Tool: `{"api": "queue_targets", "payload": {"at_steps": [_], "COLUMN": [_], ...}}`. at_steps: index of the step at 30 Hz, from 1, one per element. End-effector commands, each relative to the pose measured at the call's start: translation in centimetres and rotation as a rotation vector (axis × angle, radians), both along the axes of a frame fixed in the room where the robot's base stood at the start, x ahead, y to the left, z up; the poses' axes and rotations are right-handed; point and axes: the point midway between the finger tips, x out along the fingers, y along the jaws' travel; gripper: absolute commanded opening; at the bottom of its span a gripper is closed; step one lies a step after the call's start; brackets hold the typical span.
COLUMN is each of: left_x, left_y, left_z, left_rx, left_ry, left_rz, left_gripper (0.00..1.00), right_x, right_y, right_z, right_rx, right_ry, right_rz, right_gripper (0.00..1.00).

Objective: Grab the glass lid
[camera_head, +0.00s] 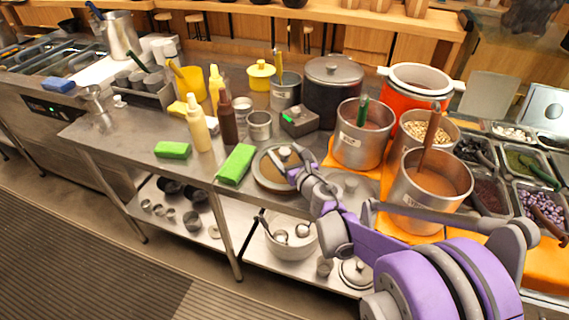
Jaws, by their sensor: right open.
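The glass lid (268,174), round with a pale metal rim and a knob on top, lies on the steel counter near its front edge. My right gripper (291,163), at the end of the purple and grey arm, is over the right part of the lid, close to the knob. It is open, and whether a finger touches the knob cannot be told. The gripper hides part of the lid's right side. Another round lid (350,184) shows to the right, partly behind my arm. My left gripper is not in view.
Green sponges (236,164) lie left of the lid. Sauce bottles (198,125) and a small steel cup (259,126) stand behind. Steel pots (362,141) stand close on the right, on an orange mat. A lower shelf holds a bowl (291,245).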

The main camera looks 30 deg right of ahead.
Motion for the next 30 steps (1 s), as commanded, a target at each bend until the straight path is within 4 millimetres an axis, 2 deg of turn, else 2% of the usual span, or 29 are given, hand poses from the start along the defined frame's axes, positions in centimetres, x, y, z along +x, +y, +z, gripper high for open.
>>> {"api": "queue_targets", "payload": {"at_steps": [8, 21, 30], "left_x": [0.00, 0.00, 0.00], "left_y": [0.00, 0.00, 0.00], "left_z": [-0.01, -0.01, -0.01], "left_rx": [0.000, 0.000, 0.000], "left_ry": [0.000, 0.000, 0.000], "left_rz": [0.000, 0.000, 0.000], "left_gripper": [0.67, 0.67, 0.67], "right_x": [0.39, 0.36, 0.36], "right_y": [0.00, 0.00, 0.01], "right_z": [-0.06, -0.05, -0.02], "right_rx": [0.001, 0.001, 0.001], "right_ry": [0.000, 0.000, 0.000], "right_rz": [0.000, 0.000, 0.001], "right_gripper": [0.81, 0.02, 0.00]}}
